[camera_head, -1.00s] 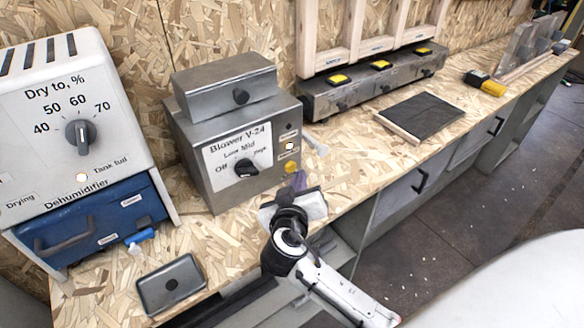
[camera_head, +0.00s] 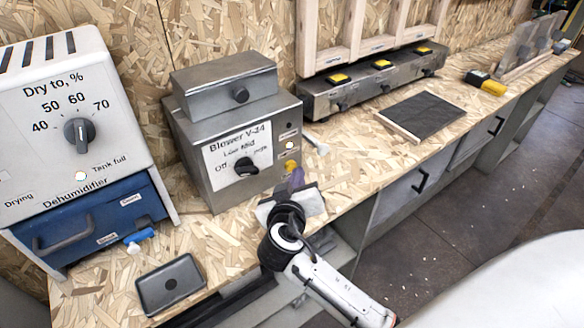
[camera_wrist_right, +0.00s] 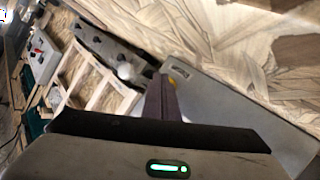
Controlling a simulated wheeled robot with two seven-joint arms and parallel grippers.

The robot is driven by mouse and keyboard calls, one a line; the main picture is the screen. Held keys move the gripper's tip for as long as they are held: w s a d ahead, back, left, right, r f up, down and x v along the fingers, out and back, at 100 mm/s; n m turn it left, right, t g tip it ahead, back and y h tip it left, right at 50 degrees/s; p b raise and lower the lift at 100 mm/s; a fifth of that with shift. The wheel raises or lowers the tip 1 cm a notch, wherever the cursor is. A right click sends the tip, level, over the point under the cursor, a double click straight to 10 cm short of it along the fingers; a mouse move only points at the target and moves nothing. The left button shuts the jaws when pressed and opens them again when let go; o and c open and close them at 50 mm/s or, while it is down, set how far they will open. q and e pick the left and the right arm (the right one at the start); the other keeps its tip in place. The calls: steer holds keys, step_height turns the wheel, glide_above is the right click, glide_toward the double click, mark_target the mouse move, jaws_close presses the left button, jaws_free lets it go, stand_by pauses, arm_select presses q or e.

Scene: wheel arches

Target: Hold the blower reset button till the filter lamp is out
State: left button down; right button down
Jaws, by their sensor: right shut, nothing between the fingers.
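The grey Blower V-24 box (camera_head: 225,135) stands on the bench, with a black knob (camera_head: 246,167) on its white dial plate. A small lamp (camera_head: 290,145) at the right of its front glows pale. My left gripper is not in view.
A white dehumidifier (camera_head: 75,120) with a blue tank (camera_head: 100,225) stands at the left. A grey tray (camera_head: 171,284) lies at the front edge. A grey unit with yellow buttons (camera_head: 375,80) and a dark mat (camera_head: 422,115) lie to the right.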

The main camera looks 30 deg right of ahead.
steer(key=shift+w, duration=0.5)
stand_by(0.7)
steer(key=shift+s, duration=0.1)
stand_by(0.8)
steer(key=shift+s, duration=0.85)
steer(key=shift+s, duration=0.6)
steer(key=shift+s+d+p, duration=0.15)
steer(key=shift+s+p, duration=0.05)
steer(key=shift+s, duration=0.75)
steer(key=shift+s+d+p, duration=0.1)
steer(key=shift+s+p, duration=0.1)
steer(key=shift+s, duration=0.75)
